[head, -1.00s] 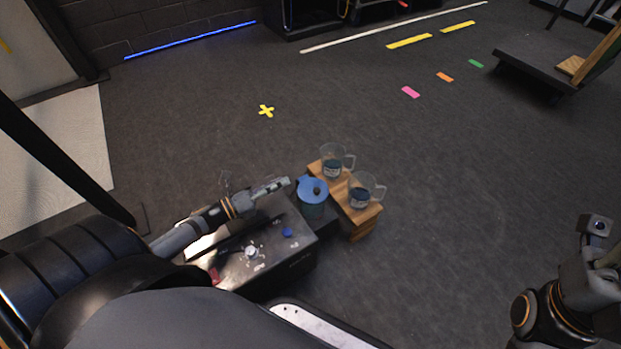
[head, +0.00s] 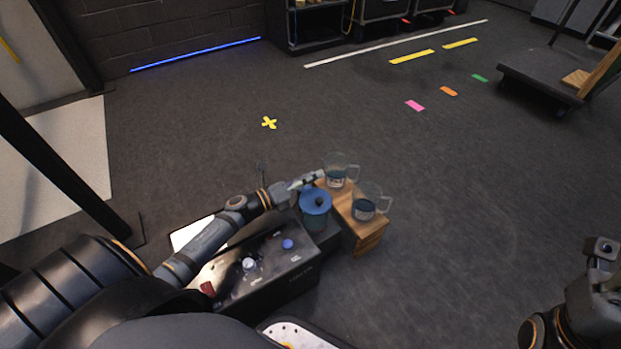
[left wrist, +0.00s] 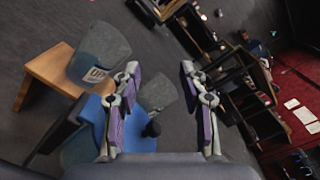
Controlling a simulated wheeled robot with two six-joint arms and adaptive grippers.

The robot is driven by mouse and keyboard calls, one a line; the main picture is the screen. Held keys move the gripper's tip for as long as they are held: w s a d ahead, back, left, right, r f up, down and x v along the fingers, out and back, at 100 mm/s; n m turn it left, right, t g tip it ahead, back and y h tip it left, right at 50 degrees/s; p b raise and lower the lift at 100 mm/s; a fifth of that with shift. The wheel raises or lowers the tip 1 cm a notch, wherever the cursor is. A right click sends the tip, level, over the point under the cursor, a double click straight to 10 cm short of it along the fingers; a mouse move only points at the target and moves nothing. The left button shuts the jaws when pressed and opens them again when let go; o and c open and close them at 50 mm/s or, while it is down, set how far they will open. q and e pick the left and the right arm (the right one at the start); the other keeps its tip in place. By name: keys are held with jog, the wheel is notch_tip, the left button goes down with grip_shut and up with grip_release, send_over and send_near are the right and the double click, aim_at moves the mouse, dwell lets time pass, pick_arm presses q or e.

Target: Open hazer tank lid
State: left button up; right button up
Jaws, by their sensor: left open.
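The hazer tank (head: 314,220) has a round blue lid (head: 317,203) with a small dark knob, and the lid sits on the tank. My left gripper (head: 312,180) is at the far side of the lid in the head view. In the left wrist view its fingers (left wrist: 160,70) are spread and empty. There the blue lid (left wrist: 138,140) and the dark knob (left wrist: 152,129) show between the fingers, low in the picture. I cannot tell whether a finger touches the lid. My right gripper (head: 603,250) is partly in view at the right edge, away from the tank.
The black hazer box (head: 262,281) with knobs lies left of the tank.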

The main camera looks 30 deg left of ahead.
pick_arm(q)
jog(key=shift+c, duration=0.5)
grip_shut()
jog(key=c, duration=0.8)
grip_release()
jog(key=o, duration=0.9)
jog(key=v, duration=1.1)
jog(key=shift+f, duration=0.1)
jog(key=shift+s+a, duration=0.3)
jog(key=shift+s, duration=0.15)
jog(key=shift+c, duration=0.3)
